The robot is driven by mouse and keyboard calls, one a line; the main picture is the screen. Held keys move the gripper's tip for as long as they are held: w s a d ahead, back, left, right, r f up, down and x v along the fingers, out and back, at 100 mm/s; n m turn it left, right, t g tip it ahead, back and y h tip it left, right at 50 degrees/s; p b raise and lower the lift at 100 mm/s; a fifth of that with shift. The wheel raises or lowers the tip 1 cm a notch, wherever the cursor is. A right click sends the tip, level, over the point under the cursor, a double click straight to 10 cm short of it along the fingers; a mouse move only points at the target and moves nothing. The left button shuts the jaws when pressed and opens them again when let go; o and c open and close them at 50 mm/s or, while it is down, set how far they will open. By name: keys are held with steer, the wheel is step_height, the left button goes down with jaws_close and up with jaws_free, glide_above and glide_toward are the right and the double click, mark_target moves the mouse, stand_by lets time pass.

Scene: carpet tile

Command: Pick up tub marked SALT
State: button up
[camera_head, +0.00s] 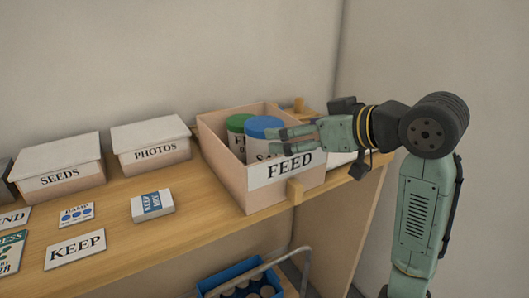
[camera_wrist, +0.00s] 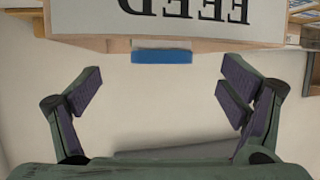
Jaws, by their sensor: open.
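The tub marked SALT (camera_head: 258,147) is white with a blue lid and stands inside the box labelled FEED (camera_head: 235,178). Only the letters "SA" show above the box's front wall. My gripper (camera_head: 284,142) is open and empty, its fingers pointing left and covering the tub's right side in the head view. In the wrist view the picture is upside down; the FEED label (camera_wrist: 190,10) is at the top, and a blue strip (camera_wrist: 161,56), apparently the lid, shows past the box rim. It lies between my spread fingers (camera_wrist: 162,92), apparently beyond them.
A green-lidded tub (camera_head: 238,122) stands beside the blue-lidded one in the box. Boxes marked SEEDS (camera_head: 60,175) and PHOTOS (camera_head: 155,153) stand left on the wooden shelf (camera_head: 190,215). A small packet (camera_head: 152,206) lies in front. A blue crate (camera_head: 240,280) is below.

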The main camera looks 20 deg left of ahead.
mark_target(264, 149)
steer(key=p+x, duration=0.2)
steer(key=x, duration=0.7)
steer(key=shift+a, duration=0.25)
steer(key=c, duration=2)
